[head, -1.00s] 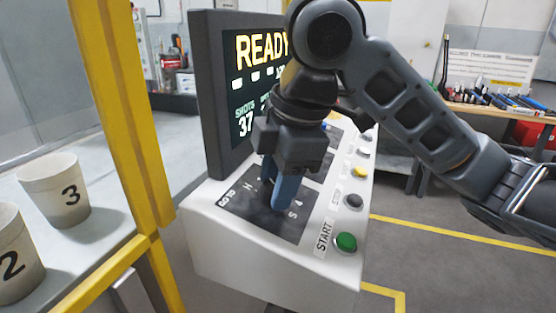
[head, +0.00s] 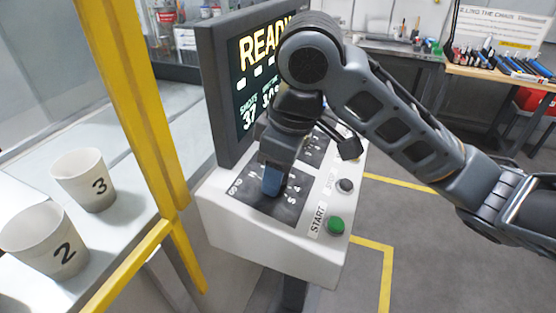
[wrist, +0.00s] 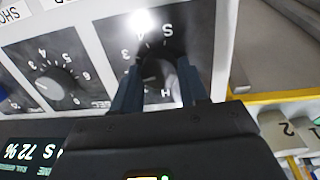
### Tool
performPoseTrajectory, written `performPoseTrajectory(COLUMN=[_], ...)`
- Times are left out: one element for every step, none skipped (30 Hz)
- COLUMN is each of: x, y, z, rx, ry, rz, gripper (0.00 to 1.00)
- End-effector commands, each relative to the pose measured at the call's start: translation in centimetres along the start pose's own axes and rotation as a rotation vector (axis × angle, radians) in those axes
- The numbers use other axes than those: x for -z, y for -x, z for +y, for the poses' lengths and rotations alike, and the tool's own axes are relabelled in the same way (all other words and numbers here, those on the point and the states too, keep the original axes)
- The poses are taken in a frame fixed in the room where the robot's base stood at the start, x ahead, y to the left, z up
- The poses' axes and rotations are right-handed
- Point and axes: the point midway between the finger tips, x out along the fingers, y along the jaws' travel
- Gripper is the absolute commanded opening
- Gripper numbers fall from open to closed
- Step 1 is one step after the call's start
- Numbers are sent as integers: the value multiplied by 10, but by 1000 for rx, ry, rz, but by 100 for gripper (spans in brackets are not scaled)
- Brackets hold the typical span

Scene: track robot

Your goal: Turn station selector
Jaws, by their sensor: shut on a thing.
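The white control console (head: 300,258) stands mid-view in the head view, with a black dial plate (head: 292,212) on its top near the front. My gripper (head: 272,182) points down onto this plate, its blue fingers over the dial. In the wrist view my gripper (wrist: 158,85) has a finger on each side of the dark selector knob (wrist: 160,74) and is shut on it. The knob is mostly hidden and shadowed, so its pointer cannot be read. Dial marks such as S, 4 and H show around it.
A second dial knob (wrist: 56,86) sits beside it in the wrist view. The screen (head: 262,75) rises behind my gripper. A green START button (head: 336,225) and a dark button (head: 345,186) lie to the right. A yellow post (head: 125,95) and numbered cups (head: 85,180) stand left.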

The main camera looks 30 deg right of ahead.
Motion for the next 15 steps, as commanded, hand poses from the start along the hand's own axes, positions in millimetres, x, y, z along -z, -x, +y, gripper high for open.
performPoseTrajectory(x=[0,0,0,0,0,0,0,0,0,0,0,0,0,0,0], y=[1,1,1,1,1,1,0,0,0,0,0,0,0,0,0], z=[0,0,0,0,0,0,0,0,0,0,0,0,0,0,0], rx=[1,1,1,1,1,0,0,0,0,0,0,0,0,0,0], ry=[-11,-16,-21,-25,-27,-30,-32,-33,-33,-34,-34,-33,-33,-33,-33], rz=[0,0,0,0,0,0,0,0,0,0,0,0,0,0,0], gripper=[13,13,13,13,13,13,13,13,13,13,13,13,13,13,13])
